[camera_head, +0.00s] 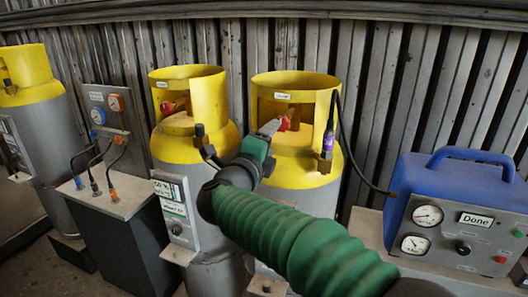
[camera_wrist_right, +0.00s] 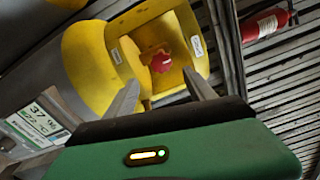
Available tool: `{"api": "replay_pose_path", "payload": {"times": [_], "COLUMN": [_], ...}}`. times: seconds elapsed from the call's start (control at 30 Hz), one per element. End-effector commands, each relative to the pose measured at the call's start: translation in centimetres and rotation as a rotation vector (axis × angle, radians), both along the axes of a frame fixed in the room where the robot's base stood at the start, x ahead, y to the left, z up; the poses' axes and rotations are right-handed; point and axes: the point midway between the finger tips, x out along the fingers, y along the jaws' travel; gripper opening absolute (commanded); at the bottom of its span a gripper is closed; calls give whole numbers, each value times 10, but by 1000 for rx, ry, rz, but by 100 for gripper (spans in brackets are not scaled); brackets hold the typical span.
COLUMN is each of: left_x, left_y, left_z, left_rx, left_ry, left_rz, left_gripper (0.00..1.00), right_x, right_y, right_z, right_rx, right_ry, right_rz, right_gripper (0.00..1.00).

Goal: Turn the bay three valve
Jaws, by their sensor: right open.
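A grey cylinder with a yellow collar (camera_head: 262,95) stands right of centre, with a red valve knob (camera_head: 284,124) inside the collar opening. My right gripper (camera_head: 271,127) reaches up to this opening, its fingers close to the knob. In the right wrist view, the open fingers (camera_wrist_right: 160,80) point at the red knob (camera_wrist_right: 161,62), which shows beyond and between the tips; whether they touch it I cannot tell. A second cylinder (camera_head: 173,78) to the left also has a red knob (camera_head: 168,107). The bay labels are too small to read. My left gripper is not in view.
A blue machine (camera_head: 453,190) with gauges and a "Done" display stands at right; a black hose with a purple fitting (camera_head: 328,140) hangs beside the right collar. A gauge panel (camera_head: 105,108) and another cylinder (camera_head: 25,68) stand at left. A corrugated wall closes the back.

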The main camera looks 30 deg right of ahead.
Motion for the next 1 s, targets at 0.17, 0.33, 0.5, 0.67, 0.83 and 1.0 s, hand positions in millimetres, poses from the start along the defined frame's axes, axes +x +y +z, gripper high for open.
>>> {"api": "replay_pose_path", "payload": {"times": [0.17,0.33,0.5,0.67,0.83,1.0], "left_x": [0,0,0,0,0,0], "left_y": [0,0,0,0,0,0], "left_z": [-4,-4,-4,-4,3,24], "left_rx": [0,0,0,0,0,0], "left_ry": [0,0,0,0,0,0], "left_rz": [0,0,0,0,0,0], "left_gripper": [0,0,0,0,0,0], "right_x": [-20,-26,-25,-25,-7,18], "right_y": [25,31,31,30,43,111], "right_z": [-1,-1,-1,-1,-6,-99], "right_rx": [0,1,1,1,-116,-550], "right_ry": [0,2,2,2,94,564], "right_rz": [2,0,-1,-1,124,639], "right_gripper": [63,63,63,63,63,63]}}
